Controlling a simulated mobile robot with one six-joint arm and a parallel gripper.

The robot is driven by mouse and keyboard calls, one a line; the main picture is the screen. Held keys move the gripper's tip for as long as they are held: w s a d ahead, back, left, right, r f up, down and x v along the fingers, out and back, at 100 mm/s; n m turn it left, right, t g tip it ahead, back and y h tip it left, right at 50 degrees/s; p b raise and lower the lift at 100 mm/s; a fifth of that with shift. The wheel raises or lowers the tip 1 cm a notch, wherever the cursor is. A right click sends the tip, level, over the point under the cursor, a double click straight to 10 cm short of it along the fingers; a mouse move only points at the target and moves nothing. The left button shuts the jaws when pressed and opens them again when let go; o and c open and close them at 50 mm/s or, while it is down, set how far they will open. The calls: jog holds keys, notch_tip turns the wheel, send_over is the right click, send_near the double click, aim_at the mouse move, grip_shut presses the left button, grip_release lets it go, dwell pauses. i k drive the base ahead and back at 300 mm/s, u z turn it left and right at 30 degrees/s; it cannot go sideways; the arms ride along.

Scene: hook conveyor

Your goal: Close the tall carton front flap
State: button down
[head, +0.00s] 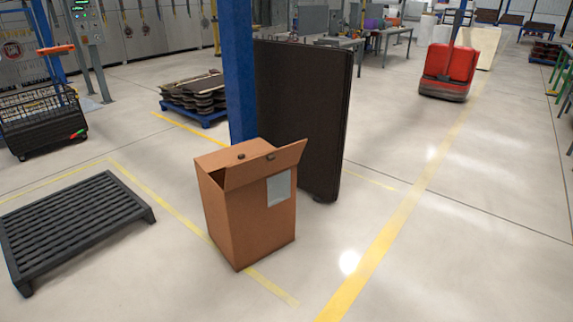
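The tall brown carton (247,222) stands upright on the floor near the middle of the head view. Its front flap (255,169) is raised along the near top edge and sticks up at a slant, with a small dark knob on it. The rear part of the top (225,156) looks folded down flat and has another dark knob. A dark gap shows between the two at the left side. A pale label (279,188) is on the carton's near face. My gripper is not in view.
A dark panel (300,110) and a blue post (239,75) stand close behind the carton. A dark slatted pallet (75,225) lies to the left. A wire cart (40,115) is at far left. Floor in front and to the right is clear; a red machine (447,72) stands farther back.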

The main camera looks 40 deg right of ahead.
aim_at(238, 175)
jog(key=i, duration=1)
jog(key=z, duration=0.05)
